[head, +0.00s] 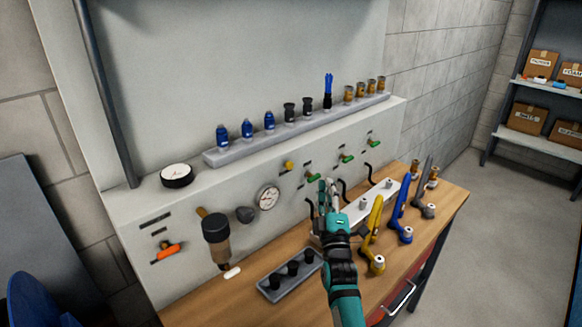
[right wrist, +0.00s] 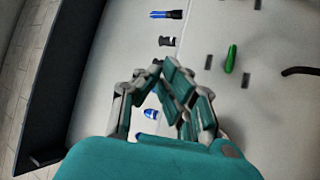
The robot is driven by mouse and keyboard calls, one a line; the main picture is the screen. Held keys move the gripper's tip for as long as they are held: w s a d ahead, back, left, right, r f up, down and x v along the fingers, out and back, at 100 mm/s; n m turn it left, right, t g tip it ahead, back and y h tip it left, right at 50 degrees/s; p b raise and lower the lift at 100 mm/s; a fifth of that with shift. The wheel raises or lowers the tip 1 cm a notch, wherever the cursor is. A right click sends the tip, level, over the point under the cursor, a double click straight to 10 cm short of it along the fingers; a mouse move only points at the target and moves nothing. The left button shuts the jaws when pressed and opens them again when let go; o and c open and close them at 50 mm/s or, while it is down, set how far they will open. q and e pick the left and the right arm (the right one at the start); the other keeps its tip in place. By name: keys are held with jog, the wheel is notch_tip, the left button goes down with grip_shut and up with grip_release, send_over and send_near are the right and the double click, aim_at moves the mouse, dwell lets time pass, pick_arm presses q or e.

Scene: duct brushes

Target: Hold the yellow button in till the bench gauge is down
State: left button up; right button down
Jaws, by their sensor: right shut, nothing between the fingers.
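The yellow button (head: 288,164) sits high on the grey front panel, left of a green lever. A round white-faced gauge (head: 268,197) is set in the panel below and left of it. Another gauge with a black rim (head: 177,175) lies face up on the ledge at left. I cannot read either needle clearly. My right gripper (head: 327,184) is shut and empty, in front of the panel, right of and a little below the button, apart from it. The right wrist view shows its closed fingers (right wrist: 160,68); the button is not seen there. My left gripper is out of view.
Several green levers (head: 346,158) and black hoses (head: 343,190) line the panel on the right. A filter bowl (head: 216,240) and orange valve (head: 168,251) are at left. Blue and yellow tools (head: 372,222) stand on the wooden bench. A rail (head: 225,155) holds several fittings above.

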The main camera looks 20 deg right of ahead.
aim_at(289, 166)
jog(key=w+a+b, duration=0.3)
jog(key=w+b, duration=0.2)
jog(key=w, duration=0.3)
jog(key=shift+w, duration=0.2)
jog(key=shift+w, duration=0.1)
dwell(1.3)
jog(key=shift+w+a, duration=0.1)
jog(key=shift+w, duration=0.2)
jog(key=shift+w+a+b, duration=0.2)
jog(key=shift+w+b, duration=0.3)
dwell(2.3)
jog(key=shift+s+d+p, duration=0.2)
jog(key=shift+s+p, duration=0.2)
jog(key=shift+s, duration=0.1)
jog(key=shift+s+d+p, duration=0.15)
jog(key=shift+s+p, duration=0.2)
jog(key=shift+s, duration=0.1)
